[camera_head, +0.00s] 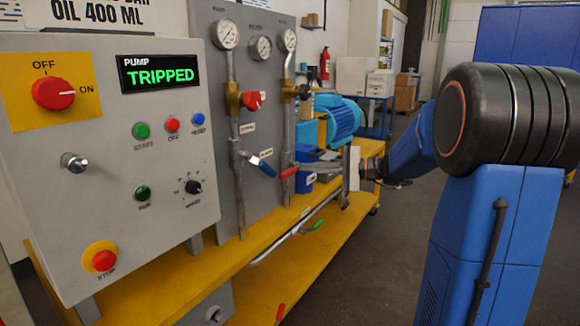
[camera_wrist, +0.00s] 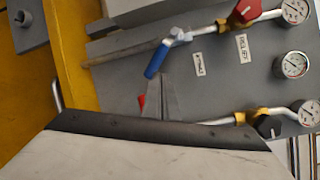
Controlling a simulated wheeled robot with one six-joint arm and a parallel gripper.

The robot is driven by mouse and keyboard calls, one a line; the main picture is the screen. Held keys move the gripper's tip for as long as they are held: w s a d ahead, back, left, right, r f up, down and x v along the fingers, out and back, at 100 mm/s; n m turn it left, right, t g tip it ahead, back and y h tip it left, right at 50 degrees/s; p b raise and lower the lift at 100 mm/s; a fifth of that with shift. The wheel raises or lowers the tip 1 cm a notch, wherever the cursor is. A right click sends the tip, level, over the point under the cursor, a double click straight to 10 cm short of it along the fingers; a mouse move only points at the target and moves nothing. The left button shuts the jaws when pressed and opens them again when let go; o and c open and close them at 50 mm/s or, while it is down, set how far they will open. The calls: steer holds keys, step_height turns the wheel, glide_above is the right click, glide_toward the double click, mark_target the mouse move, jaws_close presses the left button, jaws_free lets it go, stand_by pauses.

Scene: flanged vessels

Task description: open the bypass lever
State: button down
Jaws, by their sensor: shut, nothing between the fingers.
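Two levers sit on the pipes of the grey board. The blue lever (camera_head: 263,167) is on the left pipe and slants down to the right; it shows whole in the wrist view (camera_wrist: 156,61). A small label (camera_wrist: 198,64) beside it is too blurred to read surely. The red lever (camera_head: 288,173) is on the right pipe; only a bit of red (camera_wrist: 142,101) shows in the wrist view, the rest hidden by my fingers. My gripper (camera_head: 314,166) is shut and empty, just right of the red lever; its fingers (camera_wrist: 160,97) also show. Contact cannot be told.
The control panel (camera_head: 120,210) stands at the left, its display (camera_head: 160,74) reading TRIPPED. A red knob (camera_head: 251,100) and gauges (camera_head: 227,34) are above the levers. A blue motor (camera_head: 338,120) stands behind my gripper on the yellow bench (camera_head: 225,258). Open floor lies to the right.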

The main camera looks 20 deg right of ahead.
mark_target(262, 166)
steer(key=w+d+r+n+g+h, duration=0.25)
steer(key=r+n, duration=0.55)
steer(key=n, duration=0.5)
steer(key=w+a+f+h, duration=0.1)
steer(key=w+a+f, duration=0.2)
steer(key=a+f, duration=0.4)
steer(key=shift+a, duration=1.45)
steer(key=shift+w+r, duration=0.1)
